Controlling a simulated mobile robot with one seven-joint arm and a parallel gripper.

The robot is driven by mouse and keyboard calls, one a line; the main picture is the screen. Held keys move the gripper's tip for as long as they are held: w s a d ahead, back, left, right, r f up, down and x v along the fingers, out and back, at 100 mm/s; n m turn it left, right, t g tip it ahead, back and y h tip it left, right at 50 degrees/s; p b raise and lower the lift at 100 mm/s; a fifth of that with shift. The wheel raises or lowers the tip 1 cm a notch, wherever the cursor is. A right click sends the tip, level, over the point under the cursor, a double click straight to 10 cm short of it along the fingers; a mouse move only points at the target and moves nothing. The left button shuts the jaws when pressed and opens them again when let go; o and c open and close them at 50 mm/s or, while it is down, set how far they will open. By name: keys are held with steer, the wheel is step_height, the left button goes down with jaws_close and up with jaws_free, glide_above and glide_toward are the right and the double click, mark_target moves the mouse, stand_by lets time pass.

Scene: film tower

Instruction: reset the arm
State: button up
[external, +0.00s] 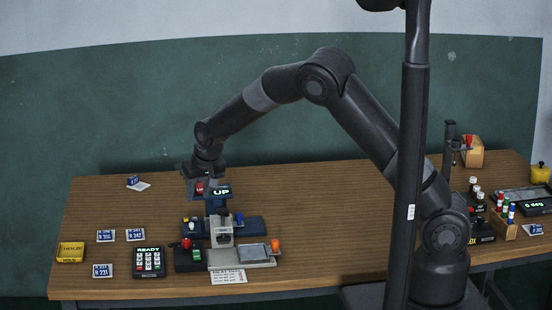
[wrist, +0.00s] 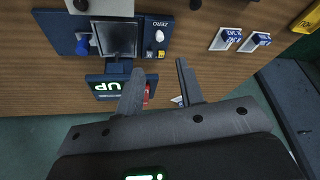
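My arm reaches left over the wooden table (external: 120,205) in the external view. My gripper (external: 204,187) hangs at its end, fingers downward, just behind and above a small display reading "UP" (external: 221,191). In the wrist view the two fingers of my gripper (wrist: 160,70) are apart with nothing between them. The "UP" display (wrist: 108,86) is to the left of the fingers there, beside a blue-based device (wrist: 68,22) with a square grey plate. A red part (wrist: 148,92) shows partly behind the left finger.
A keypad reading "READY" (external: 149,262), a yellow "HOLD" box (external: 71,252) and several blue-and-white tags (external: 106,236) lie on the left. A wooden rack (external: 502,222) with coloured vials stands at the right. The table between the device and my base is mostly clear.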

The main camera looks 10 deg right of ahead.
steer(key=d+r+m, duration=0.1)
steer(key=d+r, duration=0.5)
steer(key=d, duration=0.4)
steer(key=d+r+m, duration=0.1)
steer(key=d+r, duration=0.4)
steer(key=d, duration=0.5)
steer(key=d+r+m, duration=0.1)
steer(key=d+r, duration=0.5)
steer(key=d, duration=0.5)
steer(key=s+d+r+m+t+h, duration=0.1)
steer(key=s+d+r+h, duration=0.1)
steer(key=s+d, duration=1.8)
steer(key=shift+s+d+r+m+t, duration=0.2)
steer(key=shift+s+r+m+t, duration=0.15)
steer(key=shift+r+m, duration=0.1)
